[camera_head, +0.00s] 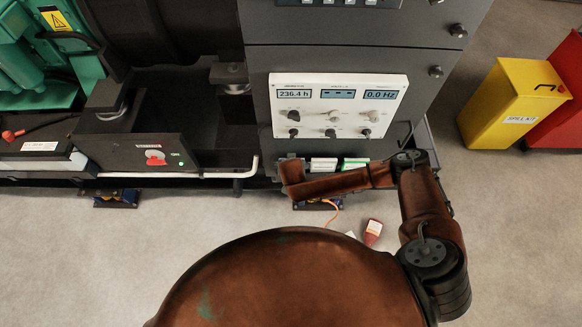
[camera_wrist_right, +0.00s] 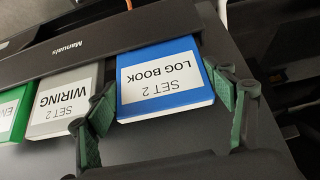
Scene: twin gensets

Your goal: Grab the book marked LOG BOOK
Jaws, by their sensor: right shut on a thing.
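The blue book (camera_wrist_right: 183,48) has a white label reading SET 2 LOG BOOK, upside down in the right wrist view. It stands in a dark rack marked Manuals (camera_wrist_right: 68,48), its far end behind the rack's front bar. My right gripper (camera_wrist_right: 163,88) has its green-padded fingers on either side of the book's near end, shut on it. In the head view my right gripper (camera_head: 290,172) is at the left end of the row of books, and the blue book is hidden there. My left gripper is out of view.
Beside it stand a grey book marked WIRING (camera_wrist_right: 66,98) and a green book (camera_wrist_right: 14,112). The control panel (camera_head: 338,105) is just above the rack. A red handheld device (camera_head: 373,232) lies on the floor. A yellow spill kit bin (camera_head: 508,105) stands at the right.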

